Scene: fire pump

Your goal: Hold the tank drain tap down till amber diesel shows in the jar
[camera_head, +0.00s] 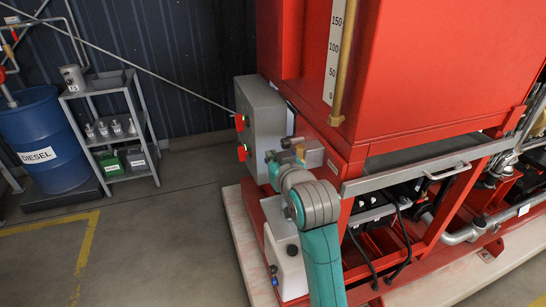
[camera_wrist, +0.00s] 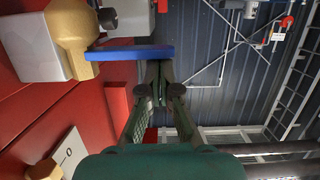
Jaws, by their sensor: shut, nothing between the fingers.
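The tank drain tap shows in the wrist view as a brass body (camera_wrist: 72,28) on a grey block (camera_wrist: 36,48), with a flat blue lever (camera_wrist: 130,53) standing out from the red tank side. My gripper (camera_wrist: 160,72) is shut and empty. Its fingertips are at the lever's outer end, seemingly against it; contact is not certain. In the head view the brass tap (camera_head: 299,150) and grey block (camera_head: 313,153) sit below the red tank (camera_head: 400,70), and my wrist hides the gripper. I cannot make out the jar or any amber diesel.
A grey control box (camera_head: 262,122) with red and green switches stands just left of the tap. The sight gauge (camera_head: 338,55) is above right. A blue diesel drum (camera_head: 45,138) and a shelf rack (camera_head: 112,125) stand far left. The floor between is clear.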

